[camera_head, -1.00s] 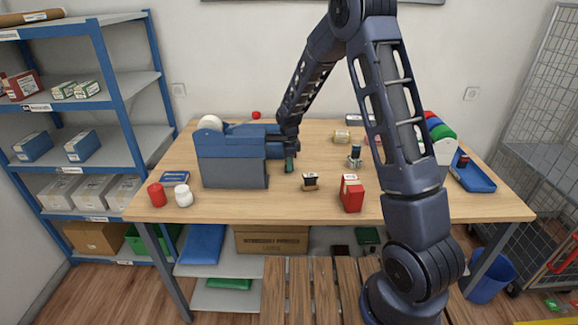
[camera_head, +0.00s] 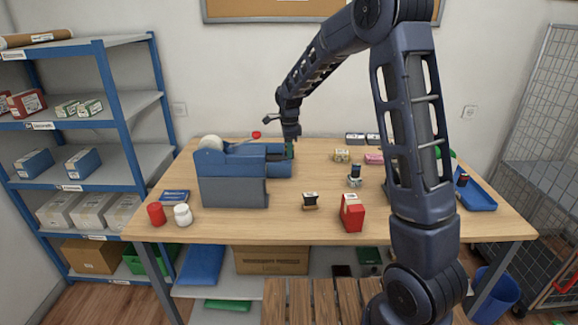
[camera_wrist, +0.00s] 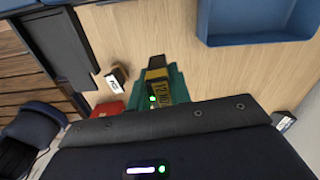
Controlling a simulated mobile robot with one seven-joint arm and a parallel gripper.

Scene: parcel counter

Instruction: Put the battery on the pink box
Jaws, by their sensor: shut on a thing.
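The pink box (camera_head: 374,159) lies toward the back right of the table, partly cut off by my arm in the head view. My gripper (camera_head: 290,143) is over the back left of the table, beside the blue dispenser unit, left of the pink box and apart from it. In the wrist view my gripper (camera_wrist: 163,90) is shut on the battery (camera_wrist: 157,78), which shows a dark end and a yellow printed label with green surfaces around it. In the head view only a small green part shows below the gripper.
A blue-grey dispenser unit (camera_head: 232,185) stands at the left. A stamp (camera_head: 310,201) and a red box (camera_head: 351,212) stand near the front. A blue tray (camera_head: 476,195) lies far right.

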